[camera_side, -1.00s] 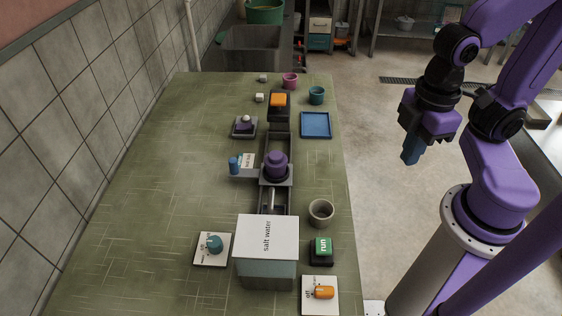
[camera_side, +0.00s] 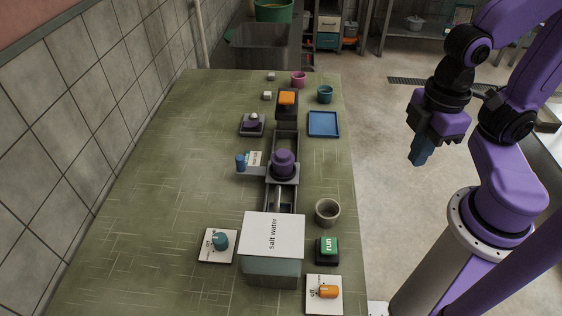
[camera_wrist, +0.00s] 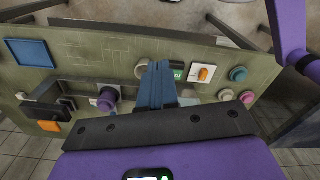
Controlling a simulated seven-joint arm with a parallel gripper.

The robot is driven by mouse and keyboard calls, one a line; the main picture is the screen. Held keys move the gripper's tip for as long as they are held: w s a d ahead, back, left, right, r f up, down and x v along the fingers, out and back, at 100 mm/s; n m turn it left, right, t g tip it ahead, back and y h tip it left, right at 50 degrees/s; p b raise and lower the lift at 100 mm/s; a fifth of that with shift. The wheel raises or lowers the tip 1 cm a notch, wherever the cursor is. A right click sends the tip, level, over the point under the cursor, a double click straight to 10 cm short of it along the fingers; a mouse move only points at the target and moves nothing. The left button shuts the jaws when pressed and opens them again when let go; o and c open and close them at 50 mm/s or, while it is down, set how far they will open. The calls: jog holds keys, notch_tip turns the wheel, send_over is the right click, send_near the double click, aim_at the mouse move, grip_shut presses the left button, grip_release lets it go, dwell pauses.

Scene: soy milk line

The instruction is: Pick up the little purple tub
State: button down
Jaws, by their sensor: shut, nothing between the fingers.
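The purple tub (camera_side: 283,161) stands upright on a grey carriage (camera_side: 290,180) on the dark rail in the middle of the bench. It also shows in the wrist view, left of my fingers (camera_wrist: 108,97). My gripper (camera_side: 420,158) is off the right side of the bench, well apart from the tub, with its blue fingers pointing down. In the wrist view the fingers (camera_wrist: 157,85) are together with nothing between them.
A salt water box (camera_side: 272,260) stands over the rail's near end. A grey cup (camera_side: 327,212), green run button (camera_side: 328,247) and blue tray (camera_side: 324,124) line the right side. Pink (camera_side: 299,79) and teal (camera_side: 325,94) cups stand at the back. The left bench is largely clear.

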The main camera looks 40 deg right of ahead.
jog(key=shift+c, duration=0.8)
grip_release()
jog(key=n+t+h, duration=0.3)
jog(key=n+t, duration=0.9)
jog(key=n, duration=0.9)
send_near(287, 161)
jog(key=x, duration=0.8)
jog(key=shift+w+f, duration=0.15)
jog(key=shift+r+x, duration=0.15)
jog(key=shift+x, duration=1.15)
jog(key=shift+r+x, duration=0.1)
jog(key=shift+x, duration=1.2)
